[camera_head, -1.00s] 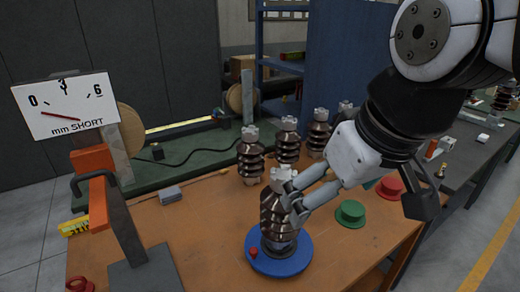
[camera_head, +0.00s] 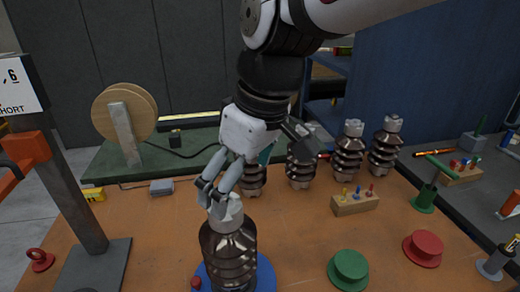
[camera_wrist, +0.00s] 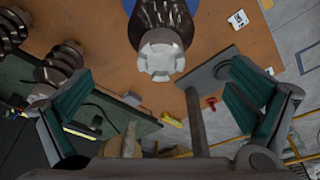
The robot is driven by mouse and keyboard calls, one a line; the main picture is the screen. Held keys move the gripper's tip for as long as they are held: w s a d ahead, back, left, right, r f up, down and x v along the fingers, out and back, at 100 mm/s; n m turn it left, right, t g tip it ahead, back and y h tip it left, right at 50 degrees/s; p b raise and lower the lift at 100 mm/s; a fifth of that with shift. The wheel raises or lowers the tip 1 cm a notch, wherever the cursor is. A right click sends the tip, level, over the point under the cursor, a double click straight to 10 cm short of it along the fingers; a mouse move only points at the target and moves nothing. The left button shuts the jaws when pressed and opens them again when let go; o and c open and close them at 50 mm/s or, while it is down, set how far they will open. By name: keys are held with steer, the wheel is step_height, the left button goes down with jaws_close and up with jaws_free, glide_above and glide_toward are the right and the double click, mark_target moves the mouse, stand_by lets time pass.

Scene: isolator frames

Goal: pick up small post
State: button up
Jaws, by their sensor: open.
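A brown ribbed post (camera_head: 230,250) with a pale metal cap stands upright on a round blue base (camera_head: 266,275) at the front of the bench. Similar ribbed posts stand in a row behind; I cannot tell by size which is the small post. My gripper (camera_head: 213,192) is just above the front post's cap, tilted down toward it. In the wrist view, the green-padded fingers of my gripper (camera_wrist: 163,72) are wide apart and empty. The front post's cap (camera_wrist: 162,56) shows centred between and beyond them. I cannot tell whether a finger touches it.
One rear post (camera_head: 349,150) stands right of my arm, beside another (camera_head: 384,148). A wooden block with coloured pegs (camera_head: 355,204), a green knob (camera_head: 348,268) and a red knob (camera_head: 423,247) lie to the right. A grey stand (camera_head: 72,205) rises at the left.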

mark_target(233, 207)
steer(key=x, duration=0.8)
steer(key=shift+f, duration=0.3)
steer(key=shift+p+x, duration=0.3)
steer(key=shift+x, duration=2.35)
steer(key=shift+a, duration=0.1)
steer(key=shift+c, duration=0.2)
steer(key=c, duration=1.4)
steer(key=shift+w+a+r, duration=0.1)
steer(key=shift+w+r, duration=0.05)
steer(key=shift+r, duration=0.05)
steer(key=shift+c, duration=0.6)
steer(key=shift+r, duration=0.1)
